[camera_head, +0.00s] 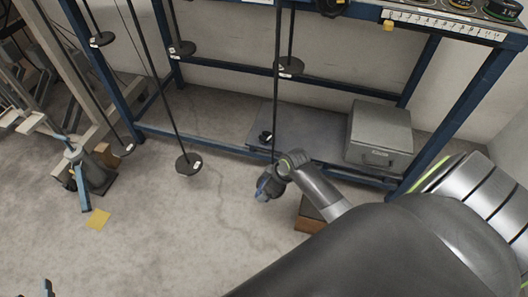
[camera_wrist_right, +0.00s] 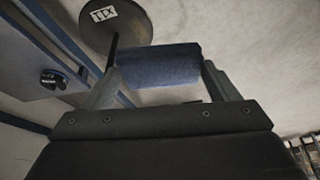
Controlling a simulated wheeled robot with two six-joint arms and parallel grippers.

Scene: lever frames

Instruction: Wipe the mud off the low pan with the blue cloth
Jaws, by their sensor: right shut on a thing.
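My right gripper (camera_head: 268,187) reaches in from the right, low in front of the blue rack. In the right wrist view (camera_wrist_right: 160,80) it is shut on the blue cloth (camera_wrist_right: 160,66), which sits as a thick pad between the fingers. A dark round pan (camera_wrist_right: 140,32) with a white label lies just beyond the cloth; I cannot tell whether they touch. In the head view, several dark pans hang on rods, one low (camera_head: 188,164) to the left of my gripper. I cannot make out mud. Only a small dark tip, possibly my left gripper (camera_head: 46,288), shows at the bottom left.
A grey metal box (camera_head: 379,138) stands on the rack's lower shelf, beside a black knob (camera_head: 265,137). A brown block (camera_head: 309,216) is partly behind my right arm. A yellow patch (camera_head: 98,219) and a stand (camera_head: 94,172) are at left. The middle floor is clear.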

